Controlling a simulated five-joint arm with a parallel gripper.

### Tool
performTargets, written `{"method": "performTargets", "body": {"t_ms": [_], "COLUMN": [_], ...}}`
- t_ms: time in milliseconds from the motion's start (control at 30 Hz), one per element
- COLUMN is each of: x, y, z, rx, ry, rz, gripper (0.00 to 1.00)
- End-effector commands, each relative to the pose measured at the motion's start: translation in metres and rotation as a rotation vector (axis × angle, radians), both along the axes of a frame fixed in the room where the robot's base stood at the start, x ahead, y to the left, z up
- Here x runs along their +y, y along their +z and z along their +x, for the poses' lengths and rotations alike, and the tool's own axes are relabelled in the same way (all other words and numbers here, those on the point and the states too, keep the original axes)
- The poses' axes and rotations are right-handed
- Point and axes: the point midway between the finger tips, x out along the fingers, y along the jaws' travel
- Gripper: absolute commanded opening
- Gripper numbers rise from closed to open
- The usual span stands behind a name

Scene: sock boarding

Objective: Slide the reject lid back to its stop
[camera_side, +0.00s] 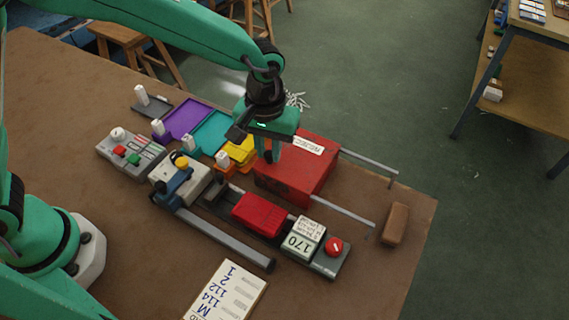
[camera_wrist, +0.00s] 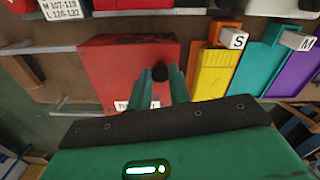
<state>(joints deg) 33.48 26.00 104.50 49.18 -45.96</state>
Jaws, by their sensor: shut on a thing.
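The red reject lid (camera_side: 306,160), with a white label, covers the red reject box at the right of the coloured trays. It also shows in the wrist view (camera_wrist: 115,65), its label partly hidden behind my gripper. No opening into the box shows. Two grey rails (camera_side: 368,166) run out to the right of it in the side view. My gripper (camera_side: 271,155) is above the lid's left part, pointing down. In the wrist view my gripper (camera_wrist: 160,75) has its fingers on either side of a dark knob (camera_wrist: 159,71) on the lid and is shut on it.
Yellow (camera_side: 240,152), teal (camera_side: 209,132) and purple (camera_side: 185,117) trays stand close to the left. In front are a red block (camera_side: 259,214), a 170 display (camera_side: 301,240) and a grey bar (camera_side: 225,238). A brown block (camera_side: 395,224) lies beyond the rail ends, near the table's edge.

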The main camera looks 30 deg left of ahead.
Motion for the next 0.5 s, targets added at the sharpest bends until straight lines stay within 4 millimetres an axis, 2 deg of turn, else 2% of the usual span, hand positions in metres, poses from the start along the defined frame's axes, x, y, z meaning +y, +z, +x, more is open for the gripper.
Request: {"method": "performTargets", "body": {"t_ms": [200,233,300,333,500], "x": [0.0054,0.0054,0.0051,0.0049,0.0041], "y": [0.0023,0.0023,0.0021,0.0019,0.0012], "z": [0.0019,0.0019,0.0016,0.0015,0.0008], "rx": [0.004,0.004,0.004,0.004,0.005], "ry": [0.013,0.013,0.012,0.011,0.009], "rz": [0.002,0.002,0.002,0.002,0.003], "gripper": [0.0,0.23,0.37,0.41,0.41]}}
